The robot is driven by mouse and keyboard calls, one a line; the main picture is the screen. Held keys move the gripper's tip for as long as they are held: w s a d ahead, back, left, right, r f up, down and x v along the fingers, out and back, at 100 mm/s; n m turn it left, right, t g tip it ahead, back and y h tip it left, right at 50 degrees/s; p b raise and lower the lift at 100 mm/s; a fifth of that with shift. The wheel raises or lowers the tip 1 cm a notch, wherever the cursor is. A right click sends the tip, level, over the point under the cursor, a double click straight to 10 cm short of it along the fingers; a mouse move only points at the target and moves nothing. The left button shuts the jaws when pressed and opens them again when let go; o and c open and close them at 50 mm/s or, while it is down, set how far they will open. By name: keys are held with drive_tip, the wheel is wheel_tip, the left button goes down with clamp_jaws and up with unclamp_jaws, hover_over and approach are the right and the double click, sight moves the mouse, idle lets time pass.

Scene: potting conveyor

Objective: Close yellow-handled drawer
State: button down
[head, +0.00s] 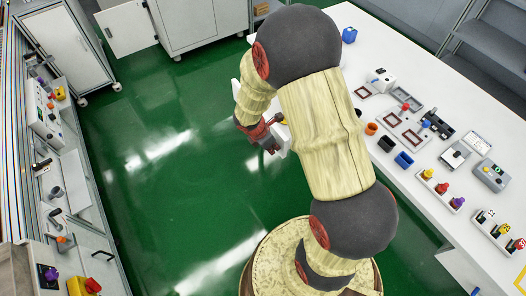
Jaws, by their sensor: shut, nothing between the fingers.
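My gripper (271,148), dark with red parts, is at the end of my bent arm, left of the white table. Its fingers are small in the picture and appear shut and empty. A white box-like piece (284,139), which may be an open drawer, juts from the table's left side right beside the gripper. My arm covers part of it. I cannot tell whether the gripper touches it.
The white table (424,80) on the right carries trays, coloured cups (403,160) and small devices. A conveyor bench with control boxes (43,118) runs along the left. White cabinets (200,22) stand at the back. The green floor (165,150) between is clear.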

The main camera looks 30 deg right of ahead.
drive_tip(key=d+p, duration=0.2)
drive_tip(key=d, duration=0.5)
drive_tip(key=d+p, duration=0.2)
drive_tip(key=d, duration=0.5)
drive_tip(key=d+p, duration=0.2)
drive_tip(key=d, duration=0.5)
drive_tip(key=shift+w+d, duration=0.1)
drive_tip(key=shift+w, duration=0.3)
